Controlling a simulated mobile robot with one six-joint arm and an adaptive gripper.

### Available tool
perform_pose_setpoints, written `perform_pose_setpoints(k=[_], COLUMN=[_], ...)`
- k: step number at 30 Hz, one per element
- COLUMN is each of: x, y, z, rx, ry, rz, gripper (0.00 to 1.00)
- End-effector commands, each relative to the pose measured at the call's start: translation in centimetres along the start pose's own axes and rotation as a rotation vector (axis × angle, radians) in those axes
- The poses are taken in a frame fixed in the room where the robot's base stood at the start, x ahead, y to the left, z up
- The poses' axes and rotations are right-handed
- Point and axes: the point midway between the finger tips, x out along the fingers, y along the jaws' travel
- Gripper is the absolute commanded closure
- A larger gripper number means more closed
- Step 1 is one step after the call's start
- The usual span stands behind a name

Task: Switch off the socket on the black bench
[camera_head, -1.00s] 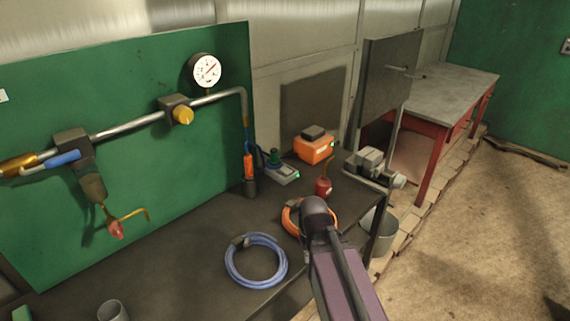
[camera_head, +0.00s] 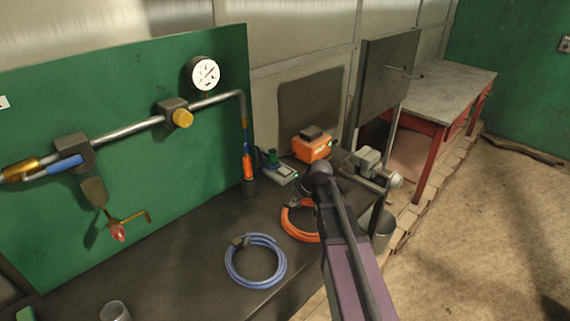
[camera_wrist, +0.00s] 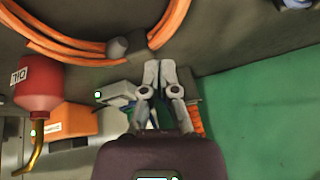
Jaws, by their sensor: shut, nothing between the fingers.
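The socket (camera_head: 281,173) is a light grey box on the black bench (camera_head: 190,240), near the green panel's right end. A dark green plug (camera_head: 272,158) stands on it, and a small green light glows at its front right edge. In the head view the end of my arm is in front of and right of it, and my fingers are hidden. In the wrist view my gripper (camera_wrist: 161,66) is shut and empty. The socket (camera_wrist: 116,91) shows just left of the fingers, its green light lit, partly covered by my gripper. I cannot tell whether they touch.
An orange box (camera_head: 311,149) with a green light stands right of the socket. A red oil can (camera_wrist: 38,85) shows in the wrist view. An orange hose coil (camera_head: 298,226), blue hose coil (camera_head: 257,282) and vise (camera_head: 367,160) are nearby. An orange-and-black tool (camera_head: 248,172) stands left.

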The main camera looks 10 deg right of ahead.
Motion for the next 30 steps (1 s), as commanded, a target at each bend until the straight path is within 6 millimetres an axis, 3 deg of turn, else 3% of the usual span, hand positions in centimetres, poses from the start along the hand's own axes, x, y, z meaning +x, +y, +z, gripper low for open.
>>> perform_pose_setpoints(k=[1, 6, 12, 18, 30], x=[-0.1, -1.0, -2.2, -2.6, -2.5], y=[1.9, 6.2, 9.9, 11.2, 11.0], z=[-3.5, -10.9, -16.1, -17.5, -17.5], rx=[-0.038, -0.168, -0.257, -0.287, -0.288], ry=[0.06, 0.255, 0.405, 0.454, 0.454], rz=[-0.013, -0.026, -0.001, 0.016, 0.015], gripper=[1.0, 1.0, 1.0, 1.0, 1.0])
